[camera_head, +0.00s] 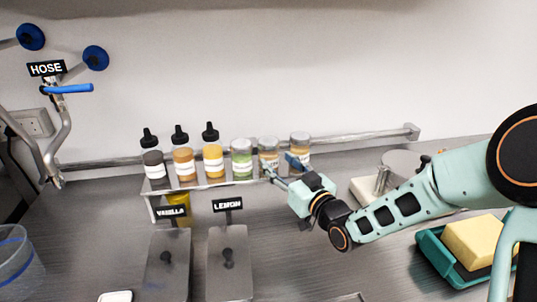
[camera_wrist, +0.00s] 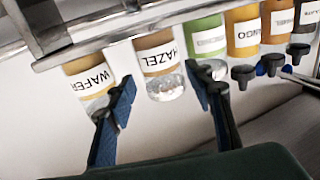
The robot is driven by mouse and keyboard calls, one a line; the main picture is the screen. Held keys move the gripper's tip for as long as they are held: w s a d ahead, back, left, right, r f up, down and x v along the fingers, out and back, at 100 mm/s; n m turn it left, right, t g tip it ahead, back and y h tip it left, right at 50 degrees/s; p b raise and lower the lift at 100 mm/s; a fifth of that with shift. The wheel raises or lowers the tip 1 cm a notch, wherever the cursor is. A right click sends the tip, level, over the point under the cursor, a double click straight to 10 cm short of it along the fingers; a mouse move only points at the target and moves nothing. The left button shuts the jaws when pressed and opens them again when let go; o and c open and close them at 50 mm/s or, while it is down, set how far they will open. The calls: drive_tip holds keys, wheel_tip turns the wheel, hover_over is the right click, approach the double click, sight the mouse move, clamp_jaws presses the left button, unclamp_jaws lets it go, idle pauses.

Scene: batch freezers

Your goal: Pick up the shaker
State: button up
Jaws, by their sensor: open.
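Three clear jar-like shakers with pale lids stand on the right part of a metal wall shelf. One has green contents (camera_head: 242,157). The middle one, labelled HAZEL, is tan (camera_head: 268,146) and shows upside down in the wrist view (camera_wrist: 158,62). The right one, labelled WAFER (camera_head: 300,139), is also in the wrist view (camera_wrist: 82,72). My gripper (camera_head: 281,165) is open in front of the shelf. In the wrist view its blue-padded fingers (camera_wrist: 160,78) are on either side of the HAZEL shaker, with a visible gap to it. Contact is not visible.
Squeeze bottles with black tips, dark (camera_head: 153,165), brown (camera_head: 183,165) and yellow (camera_head: 213,162), stand left on the shelf (camera_head: 218,185). Below are VANILLA (camera_head: 168,262) and LEMON (camera_head: 229,265) lids.

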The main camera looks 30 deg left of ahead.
sight(274, 148)
drive_tip(key=shift+p+x, duration=0.35)
drive_tip(key=shift+x, duration=1.85)
drive_tip(key=shift+f, duration=0.2)
drive_tip(key=c, duration=0.8)
drive_tip(key=shift+r, duration=0.15)
drive_tip(key=shift+r, duration=0.55)
wheel_tip(274, 148, up, 2)
drive_tip(key=shift+r, duration=0.1)
drive_tip(key=shift+s+d+r, duration=1)
drive_tip(key=shift+s+r, duration=0.6)
drive_tip(key=shift+s, duration=0.55)
drive_tip(key=shift+s+d+r, duration=0.95)
drive_tip(key=shift+s+r, duration=0.65)
drive_tip(key=shift+s, duration=0.55)
drive_tip(key=shift+s+d+r, duration=1)
drive_tip(key=shift+s+r, duration=0.55)
drive_tip(key=shift+s, duration=0.6)
